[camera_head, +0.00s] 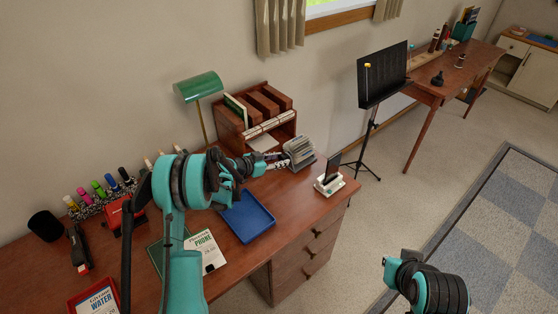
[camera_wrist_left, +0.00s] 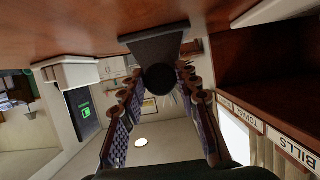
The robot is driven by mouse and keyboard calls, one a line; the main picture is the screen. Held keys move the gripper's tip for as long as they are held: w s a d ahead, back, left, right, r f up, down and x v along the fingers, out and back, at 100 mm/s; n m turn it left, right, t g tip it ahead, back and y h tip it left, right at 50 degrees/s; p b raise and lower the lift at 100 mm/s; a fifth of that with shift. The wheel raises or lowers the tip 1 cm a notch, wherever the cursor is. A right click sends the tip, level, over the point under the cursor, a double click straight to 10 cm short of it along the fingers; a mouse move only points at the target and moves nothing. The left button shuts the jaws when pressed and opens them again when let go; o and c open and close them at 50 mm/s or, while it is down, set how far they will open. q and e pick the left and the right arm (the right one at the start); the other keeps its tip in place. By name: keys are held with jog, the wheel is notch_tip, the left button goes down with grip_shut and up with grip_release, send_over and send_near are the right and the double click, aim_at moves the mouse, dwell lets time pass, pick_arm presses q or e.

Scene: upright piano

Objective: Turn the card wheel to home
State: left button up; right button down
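The card wheel (camera_head: 299,152), a rotary file of pale cards on a dark stand, stands on the desk right of the wooden organizer. In the left wrist view its round black knob (camera_wrist_left: 160,79) and grey stand (camera_wrist_left: 152,46) are straight ahead, with the cards mostly hidden behind the knob. My left gripper (camera_head: 283,161) is at the wheel's left side. In the wrist view its fingers (camera_wrist_left: 159,88) are open on either side of the knob, with a visible gap; contact is not seen. Part of my right arm shows at the lower right; its gripper cannot be made out.
The wooden organizer (camera_head: 228,127) stands close behind my left gripper; its BILLS label (camera_wrist_left: 298,152) shows in the wrist view. A white phone dock (camera_head: 331,186) stands to the right near the desk edge. A blue tray (camera_head: 246,222) lies in front, below my left forearm.

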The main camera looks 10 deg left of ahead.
pick_arm(q)
jog(key=shift+c, duration=0.3)
jog(key=n+g+h+b, duration=0.1)
jog(key=n, duration=0.1)
jog(key=shift+a+f+n+h, duration=0.1)
jog(key=shift+n+h, duration=0.2)
jog(key=shift+w+n+g+h+b, duration=0.1)
jog(key=shift+n+g+h+b, duration=0.45)
jog(key=shift+n, duration=0.45)
jog(key=o, duration=1.1)
jog(key=shift+o, duration=0.2)
jog(key=v, duration=1.2)
